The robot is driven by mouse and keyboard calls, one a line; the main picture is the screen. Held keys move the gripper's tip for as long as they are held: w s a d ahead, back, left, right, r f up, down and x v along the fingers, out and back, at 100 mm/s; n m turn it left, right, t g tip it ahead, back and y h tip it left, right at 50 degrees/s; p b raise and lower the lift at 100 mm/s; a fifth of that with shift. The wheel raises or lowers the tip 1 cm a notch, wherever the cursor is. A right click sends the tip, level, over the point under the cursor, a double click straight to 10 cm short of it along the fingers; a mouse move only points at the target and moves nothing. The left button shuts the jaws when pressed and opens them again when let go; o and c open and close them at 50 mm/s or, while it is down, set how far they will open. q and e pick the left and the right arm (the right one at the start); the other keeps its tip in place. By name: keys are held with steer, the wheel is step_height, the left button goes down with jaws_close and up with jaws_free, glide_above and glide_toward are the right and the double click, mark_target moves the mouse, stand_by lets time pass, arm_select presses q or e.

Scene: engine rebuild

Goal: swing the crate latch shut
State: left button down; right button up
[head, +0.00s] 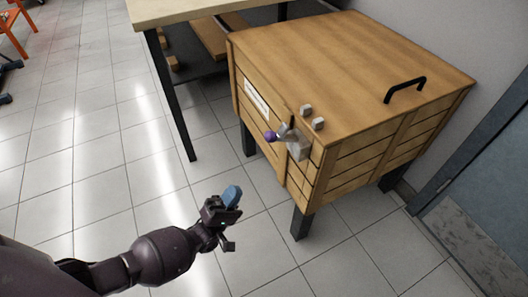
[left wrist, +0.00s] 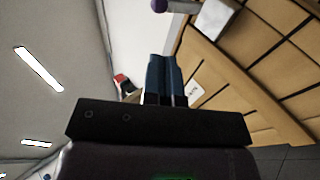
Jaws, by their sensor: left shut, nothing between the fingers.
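The wooden crate (head: 350,75) stands on dark legs, its lid lying closed on top. The latch (head: 298,146) is on the crate's front face near the right corner, a pale metal plate with an arm ending in a purple knob (head: 270,136). In the left wrist view the latch plate (left wrist: 215,17) and the purple knob (left wrist: 159,5) show at the top edge. My left gripper (head: 232,194) is shut and empty, with blue fingertips, below and left of the latch and apart from it. The fingertips also show in the left wrist view (left wrist: 162,78). My right gripper is not seen.
A black handle (head: 405,88) is on the lid. A table (head: 180,10) with a dark leg stands behind left. A grey-blue door or panel (head: 490,150) is at right. Tiled floor at left is open.

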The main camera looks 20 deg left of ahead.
arm_select(q)
steer(key=shift+w+r, duration=0.1)
steer(key=p, duration=0.2)
glide_toward(284, 134)
steer(key=w+r, duration=0.2)
steer(key=r, duration=0.1)
steer(key=shift+w+a+r, duration=0.2)
steer(key=shift+a+r, duration=0.05)
steer(key=shift+a, duration=0.15)
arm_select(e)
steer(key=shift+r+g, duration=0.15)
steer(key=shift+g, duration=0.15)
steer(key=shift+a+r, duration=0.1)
